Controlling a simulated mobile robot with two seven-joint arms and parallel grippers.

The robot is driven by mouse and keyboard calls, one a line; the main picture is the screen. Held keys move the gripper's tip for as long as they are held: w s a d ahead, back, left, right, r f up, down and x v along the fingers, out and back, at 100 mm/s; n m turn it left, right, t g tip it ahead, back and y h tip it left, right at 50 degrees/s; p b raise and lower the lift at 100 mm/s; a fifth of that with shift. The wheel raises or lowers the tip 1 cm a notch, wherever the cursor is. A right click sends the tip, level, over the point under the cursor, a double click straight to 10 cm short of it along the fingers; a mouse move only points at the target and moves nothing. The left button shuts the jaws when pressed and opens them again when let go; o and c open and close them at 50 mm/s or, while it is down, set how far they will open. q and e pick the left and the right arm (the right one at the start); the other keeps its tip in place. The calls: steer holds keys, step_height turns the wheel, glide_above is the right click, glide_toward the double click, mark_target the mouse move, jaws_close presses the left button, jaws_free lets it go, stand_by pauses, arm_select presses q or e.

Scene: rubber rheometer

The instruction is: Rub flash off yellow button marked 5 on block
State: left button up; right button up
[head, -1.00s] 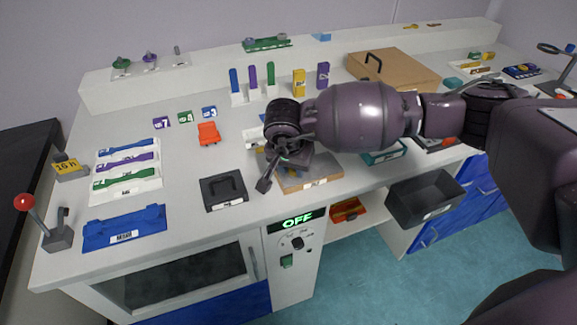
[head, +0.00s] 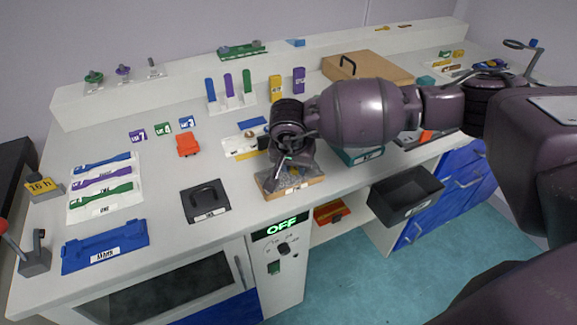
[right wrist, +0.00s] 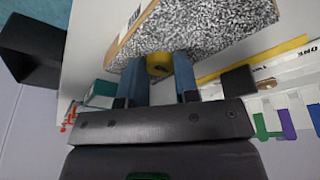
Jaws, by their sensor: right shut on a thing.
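The block (head: 290,188) has a wood-coloured body and a speckled grey top, and lies near the front edge of the bench. Its speckled face (right wrist: 215,30) fills the upper part of the right wrist view. My right gripper (head: 286,160) is over the block, with its fingers toward the speckled face. In the right wrist view its two blue fingers are shut on the yellow button (right wrist: 158,66), which has a dark mark I cannot read. The button is at or very close to the speckled face; I cannot tell whether it touches. My left gripper is not in view.
A black handled plate (head: 206,203) lies left of the block. An orange-red part (head: 188,145) and a white card (head: 240,146) lie behind. A dark open bin (head: 405,197) hangs in front at right. An oven panel reading OFF (head: 281,227) is below the bench edge.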

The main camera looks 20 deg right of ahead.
mark_target(280, 177)
steer(key=shift+d+f, duration=0.1)
steer(key=shift+d, duration=1.85)
steer(key=shift+a, duration=1.85)
steer(key=shift+s+a, duration=0.1)
steer(key=shift+a, duration=3.5)
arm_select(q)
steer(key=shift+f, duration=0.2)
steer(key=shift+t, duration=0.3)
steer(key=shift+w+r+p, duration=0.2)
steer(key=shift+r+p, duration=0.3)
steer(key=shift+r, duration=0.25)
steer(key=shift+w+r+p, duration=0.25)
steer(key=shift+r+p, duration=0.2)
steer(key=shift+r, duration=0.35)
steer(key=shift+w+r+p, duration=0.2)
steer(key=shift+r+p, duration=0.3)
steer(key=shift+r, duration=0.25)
arm_select(e)
steer(key=shift+r, duration=3.65)
